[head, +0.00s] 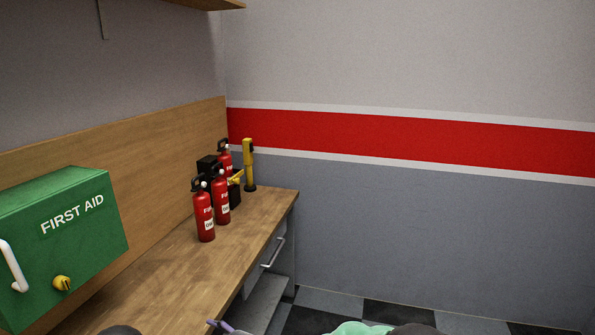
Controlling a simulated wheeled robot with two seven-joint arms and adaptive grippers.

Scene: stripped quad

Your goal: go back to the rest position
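Neither of my grippers can be made out in the head view. Dark rounded shapes at the bottom edge may be parts of my own arms, but too little shows to tell. A mint-green thing (357,328) shows at the bottom edge, mostly cut off. A small purple and grey thing (222,326) pokes up at the bottom edge left of it. I cannot tell what either one is or whether anything holds them.
A wooden workbench (165,285) runs along the left wall. It bears a green first aid box (90,222), several red fire extinguishers (204,216) and a yellow upright tool (248,163). A drawer handle (273,253) faces right. Checkered floor (370,311) shows right of the bench.

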